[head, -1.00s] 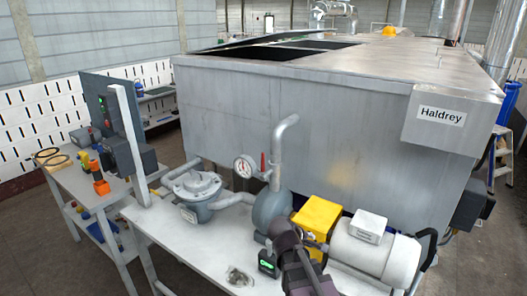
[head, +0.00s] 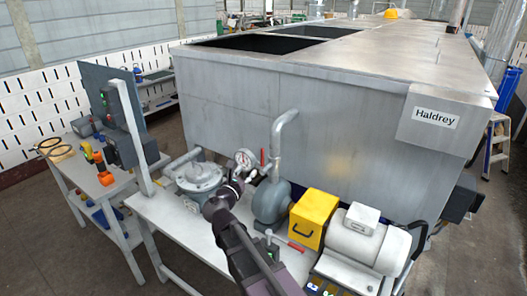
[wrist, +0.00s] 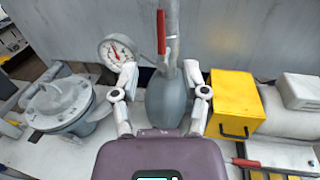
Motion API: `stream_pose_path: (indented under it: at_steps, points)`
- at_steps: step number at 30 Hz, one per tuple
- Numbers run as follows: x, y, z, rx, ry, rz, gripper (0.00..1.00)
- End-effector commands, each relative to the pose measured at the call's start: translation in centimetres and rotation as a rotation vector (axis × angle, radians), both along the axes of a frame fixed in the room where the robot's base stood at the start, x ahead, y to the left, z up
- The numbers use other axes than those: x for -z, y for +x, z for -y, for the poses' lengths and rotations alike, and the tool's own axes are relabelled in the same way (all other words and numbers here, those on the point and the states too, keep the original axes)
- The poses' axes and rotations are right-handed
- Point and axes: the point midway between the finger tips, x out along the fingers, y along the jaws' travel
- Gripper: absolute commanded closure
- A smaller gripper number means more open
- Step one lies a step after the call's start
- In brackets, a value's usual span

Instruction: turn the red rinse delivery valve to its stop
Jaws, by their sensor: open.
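The red valve handle (head: 263,157) stands upright beside the grey pipe (head: 277,140) that rises from the round pump body (head: 270,203). In the wrist view the red handle (wrist: 161,32) is upright near the top centre, beyond my fingertips. My gripper (wrist: 161,72) is open and empty, its two fingers spread either side of the pump body in that picture, with the handle above the gap between them. In the head view my gripper (head: 250,178) is near the gauge and below the handle; its fingers are partly hard to make out. No contact with the handle shows.
A pressure gauge (wrist: 117,52) stands just left of the handle. The filter housing (head: 198,178) is further left. A yellow box (head: 314,218) and white motor (head: 354,240) are at the right. The large tank (head: 320,130) is behind.

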Motion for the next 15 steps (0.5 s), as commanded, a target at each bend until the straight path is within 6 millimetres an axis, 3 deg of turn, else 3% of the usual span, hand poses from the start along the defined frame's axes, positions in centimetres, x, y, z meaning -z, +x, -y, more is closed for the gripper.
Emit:
stream_pose_path:
  at_steps: [15]
  points:
    - [0.1, 1.2, 0.5, 0.003, 0.005, 0.000, 0.42]
